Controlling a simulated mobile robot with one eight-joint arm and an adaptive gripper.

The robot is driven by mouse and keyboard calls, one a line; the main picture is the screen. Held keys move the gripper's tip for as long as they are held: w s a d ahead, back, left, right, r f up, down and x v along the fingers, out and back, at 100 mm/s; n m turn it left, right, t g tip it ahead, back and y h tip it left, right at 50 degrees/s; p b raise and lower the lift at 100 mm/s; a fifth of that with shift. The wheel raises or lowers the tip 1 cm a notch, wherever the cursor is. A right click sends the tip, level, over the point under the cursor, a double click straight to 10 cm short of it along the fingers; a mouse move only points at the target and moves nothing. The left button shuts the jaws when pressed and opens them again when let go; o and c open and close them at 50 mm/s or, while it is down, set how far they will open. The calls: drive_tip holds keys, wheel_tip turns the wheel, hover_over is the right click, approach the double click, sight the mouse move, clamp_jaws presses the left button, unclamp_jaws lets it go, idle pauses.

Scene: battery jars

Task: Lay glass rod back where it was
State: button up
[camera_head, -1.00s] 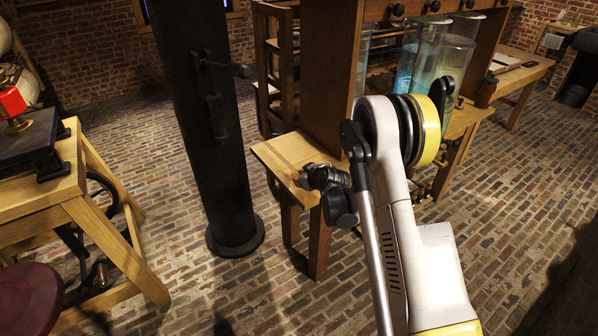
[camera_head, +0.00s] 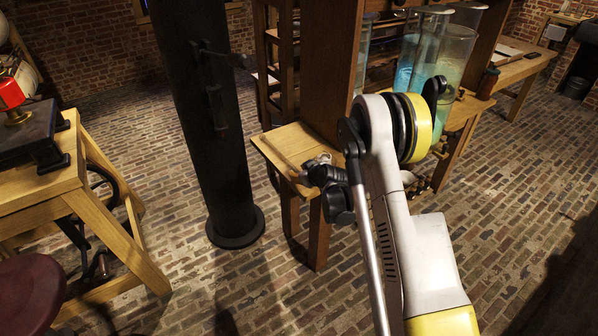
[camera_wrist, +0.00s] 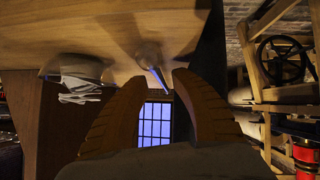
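A thin bluish glassy streak, which looks like the glass rod (camera_wrist: 160,77), shows in the wrist view against the wooden tabletop (camera_wrist: 105,25), between and beyond the fingertips. I cannot tell whether it touches the wood. My gripper (camera_wrist: 158,82) has its two brown fingers apart, with a clear gap and nothing visibly clamped. In the head view my gripper (camera_head: 302,180) is at the near edge of the small wooden table end (camera_head: 280,145), beside the tall wooden upright. The arm and wrist partly hide it there, and I cannot make out the rod clearly.
Glass jars with bluish liquid (camera_head: 408,65) stand right of the wooden upright (camera_head: 328,70). A black column (camera_head: 208,120) rises left of the table. A wooden stand with black apparatus (camera_head: 35,140) is at the left. Brick floor is open at the right.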

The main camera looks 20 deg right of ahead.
drive_tip(key=s+a+r+m+g, duration=0.2)
drive_tip(key=s+a+r, duration=0.1)
drive_tip(key=s+r, duration=2)
drive_tip(key=s+r+m+g+h, duration=0.2)
drive_tip(key=s, duration=1.8)
drive_tip(key=shift+a+m, duration=0.3)
drive_tip(key=shift+m, duration=0.1)
drive_tip(key=shift+r, duration=0.1)
